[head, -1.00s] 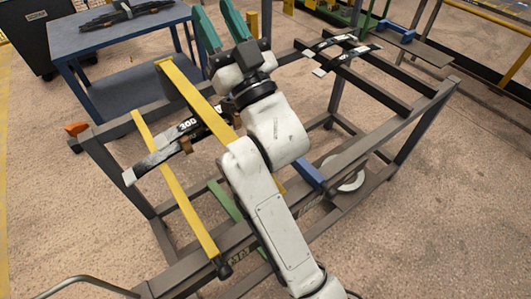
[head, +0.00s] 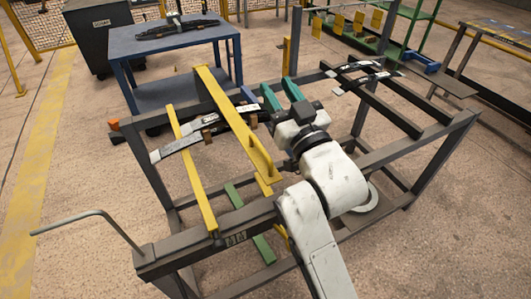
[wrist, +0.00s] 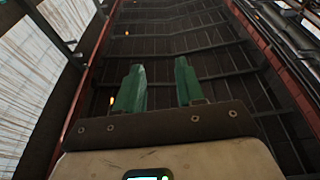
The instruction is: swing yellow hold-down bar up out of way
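The wide yellow hold-down bar (head: 228,108) lies across the near end of the rack, over a dark leaf spring (head: 222,130). It has a raised yellow handle (head: 261,158) near its front end. A thinner yellow bar (head: 190,165) lies to its left. My gripper (head: 277,85) is to the right of the wide bar, apart from it, with its two green fingers pointing away and up. In the wrist view the fingers (wrist: 159,75) are spread with nothing between them. That view looks up at the roof, so the bar is not in it.
The dark rack frame (head: 455,125) stands around the bars, with more springs (head: 362,72) at its far right. A bent grey rod (head: 85,216) sticks out at the front left corner. A blue table (head: 180,45) stands behind. Open floor lies at the left.

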